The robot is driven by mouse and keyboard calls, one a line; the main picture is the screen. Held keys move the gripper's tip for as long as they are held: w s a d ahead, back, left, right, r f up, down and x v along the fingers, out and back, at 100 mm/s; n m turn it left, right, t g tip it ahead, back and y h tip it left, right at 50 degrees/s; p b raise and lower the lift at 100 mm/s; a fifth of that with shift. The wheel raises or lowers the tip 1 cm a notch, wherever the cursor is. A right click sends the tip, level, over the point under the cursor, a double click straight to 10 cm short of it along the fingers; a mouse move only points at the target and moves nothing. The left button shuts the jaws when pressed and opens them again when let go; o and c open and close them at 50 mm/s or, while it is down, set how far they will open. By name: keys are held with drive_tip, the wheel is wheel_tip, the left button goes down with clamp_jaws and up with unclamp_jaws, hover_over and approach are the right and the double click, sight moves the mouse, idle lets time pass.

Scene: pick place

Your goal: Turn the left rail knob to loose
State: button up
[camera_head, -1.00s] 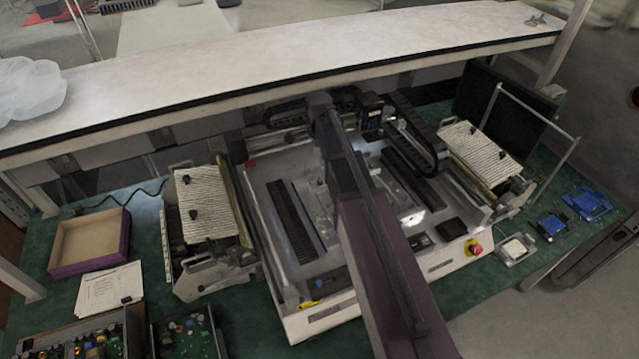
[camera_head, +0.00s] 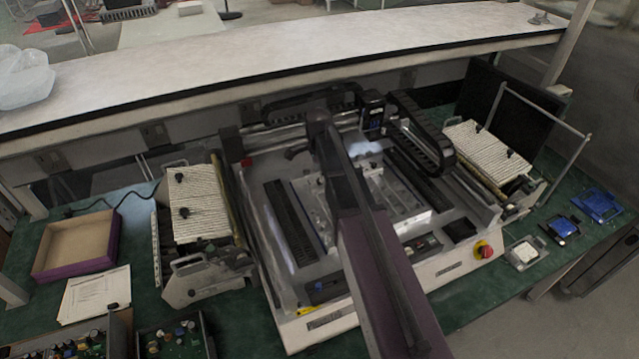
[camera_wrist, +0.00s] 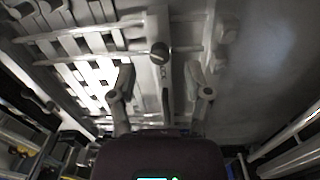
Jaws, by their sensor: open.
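In the wrist view my gripper (camera_wrist: 160,70) is open, with one finger on each side of the picture's middle. A small round dark knob (camera_wrist: 160,53) on a pale metal rail (camera_wrist: 163,20) lies ahead, between the two fingertips in the picture. I see no contact between the fingers and the knob. I cannot tell from its look whether the knob is tight or loose. In the head view my arm reaches over the middle of the machine (camera_head: 335,318) and hides the gripper's fingers and the knob.
Ribbed feeder banks stand at the left (camera_head: 197,203) and right (camera_head: 487,150) of the machine. A dark cable chain (camera_head: 425,140) lies right of my arm. A white shelf (camera_head: 280,60) runs behind. An open box (camera_head: 75,245) and papers (camera_head: 95,295) lie at left.

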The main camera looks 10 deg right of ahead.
drive_tip(key=shift+f+b, duration=0.95)
drive_tip(key=shift+f, duration=0.3)
clamp_jaws()
